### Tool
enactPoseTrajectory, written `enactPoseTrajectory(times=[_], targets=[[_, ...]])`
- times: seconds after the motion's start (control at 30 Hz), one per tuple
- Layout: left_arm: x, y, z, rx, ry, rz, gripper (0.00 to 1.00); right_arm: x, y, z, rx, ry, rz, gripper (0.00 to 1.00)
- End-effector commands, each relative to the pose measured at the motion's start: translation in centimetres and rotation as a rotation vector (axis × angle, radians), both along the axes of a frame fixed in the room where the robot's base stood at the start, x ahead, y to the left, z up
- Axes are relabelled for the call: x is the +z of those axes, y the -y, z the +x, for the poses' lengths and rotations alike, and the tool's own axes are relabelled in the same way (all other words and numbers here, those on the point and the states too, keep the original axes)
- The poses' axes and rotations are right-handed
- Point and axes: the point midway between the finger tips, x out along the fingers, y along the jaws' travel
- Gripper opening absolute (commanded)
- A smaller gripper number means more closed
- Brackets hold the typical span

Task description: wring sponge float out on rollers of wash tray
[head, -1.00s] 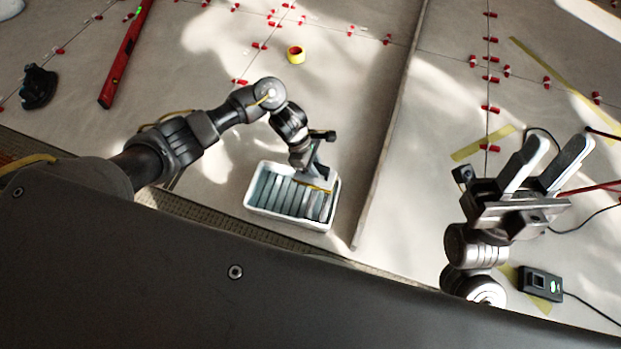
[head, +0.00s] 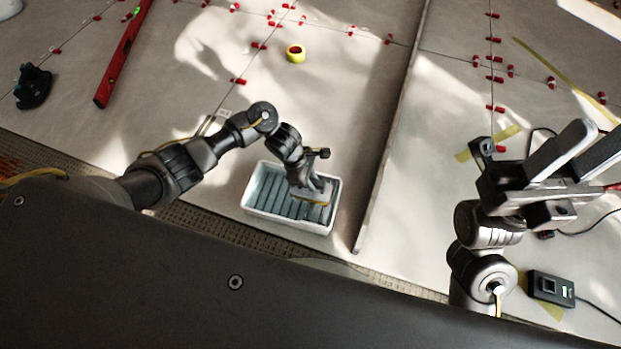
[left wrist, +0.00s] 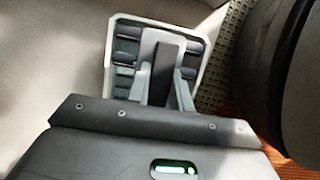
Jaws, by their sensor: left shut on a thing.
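The white wash tray (head: 285,222) stands on the floor near the middle of the head view, with a row of dark grey rollers (head: 270,190) across it. My left gripper (head: 313,183) is shut on the sponge float (head: 312,196), a grey plate with a thin yellowish edge below. The float is over the right part of the rollers; whether it touches them I cannot tell. In the left wrist view the left gripper (left wrist: 161,85) has the float's dark handle (left wrist: 162,62) between its fingers, above the tray. My right gripper (head: 594,142) is open and empty at the right.
A long straight bar (head: 395,130) lies right of the tray. A red level (head: 124,55), a black suction cup (head: 33,87) and a yellow tape roll (head: 296,60) lie farther off. A black box (head: 550,288) with a cable is near the right arm. Red clips line the tile joints.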

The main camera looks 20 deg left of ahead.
Motion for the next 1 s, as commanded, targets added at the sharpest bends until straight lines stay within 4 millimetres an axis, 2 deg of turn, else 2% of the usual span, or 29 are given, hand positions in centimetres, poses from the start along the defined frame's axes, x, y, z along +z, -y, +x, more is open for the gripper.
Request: enactPoseTrajectory(times=[0.13, 0.57, 1.0], targets=[[-0.7, 0.0, 0.0, 0.001, 0.000, -0.001, 0.00, 0.1, -0.1, 0.0, 0.001, 0.014, -0.001, 0.36], [-0.7, 0.0, 0.0, 0.000, 0.000, -0.001, 0.00, 0.2, -0.1, 0.0, 0.001, 0.016, 0.000, 0.36], [-1.4, 0.0, 0.0, 0.000, 0.001, 0.000, 0.00, -0.6, -0.1, 0.0, 0.000, 0.015, -0.001, 0.36]])
